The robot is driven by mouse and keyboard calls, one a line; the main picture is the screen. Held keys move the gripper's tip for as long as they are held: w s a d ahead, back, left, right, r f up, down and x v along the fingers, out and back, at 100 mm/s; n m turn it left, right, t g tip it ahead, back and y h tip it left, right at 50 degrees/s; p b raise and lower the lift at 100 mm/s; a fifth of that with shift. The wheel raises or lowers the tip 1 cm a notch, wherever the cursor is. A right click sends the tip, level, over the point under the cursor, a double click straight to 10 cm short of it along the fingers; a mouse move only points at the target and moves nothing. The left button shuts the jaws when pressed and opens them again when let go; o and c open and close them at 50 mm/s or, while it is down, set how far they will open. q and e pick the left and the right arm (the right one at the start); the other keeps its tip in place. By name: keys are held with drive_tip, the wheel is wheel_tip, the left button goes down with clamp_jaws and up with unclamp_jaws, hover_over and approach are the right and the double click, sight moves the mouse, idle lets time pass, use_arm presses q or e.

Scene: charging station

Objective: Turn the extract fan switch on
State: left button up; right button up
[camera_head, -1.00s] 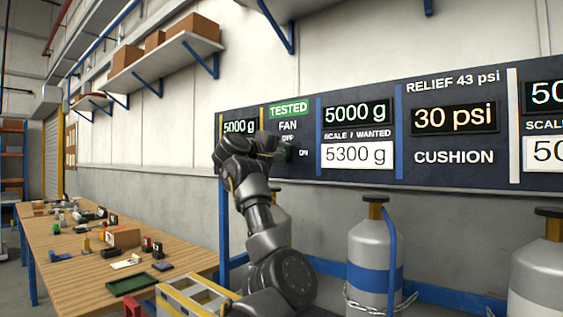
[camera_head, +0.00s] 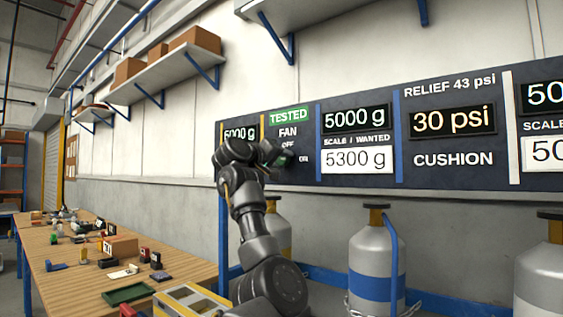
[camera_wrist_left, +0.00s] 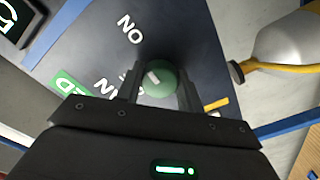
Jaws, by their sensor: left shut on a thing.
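The fan switch is a round green knob (camera_head: 284,159) on the dark wall panel, under the FAN label (camera_head: 287,132). OFF is printed above it and ON to its right. My left gripper (camera_head: 279,156) is at the knob, its arm rising from below. In the left wrist view, its two fingers (camera_wrist_left: 160,92) are shut on the green knob (camera_wrist_left: 160,82), one on each side. A short white mark on the knob points up and left in that view, towards the side with the ON label (camera_wrist_left: 130,28). The OFF label is mostly hidden by a finger. My right gripper is not in view.
A green TESTED sign (camera_head: 289,114) is above FAN. Scale displays (camera_head: 356,119) and a 30 psi display (camera_head: 454,121) are to the right. Grey gas cylinders (camera_head: 374,262) stand below the panel. A wooden table (camera_head: 75,273) with small items is at the left.

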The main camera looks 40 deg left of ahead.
use_arm(q)
drive_tip(key=shift+f, duration=0.15)
drive_tip(key=o, duration=1)
drive_tip(key=shift+s, duration=0.2)
drive_tip(key=s+b, duration=0.2)
drive_tip(key=s, duration=0.8)
drive_tip(key=shift+s, duration=0.2)
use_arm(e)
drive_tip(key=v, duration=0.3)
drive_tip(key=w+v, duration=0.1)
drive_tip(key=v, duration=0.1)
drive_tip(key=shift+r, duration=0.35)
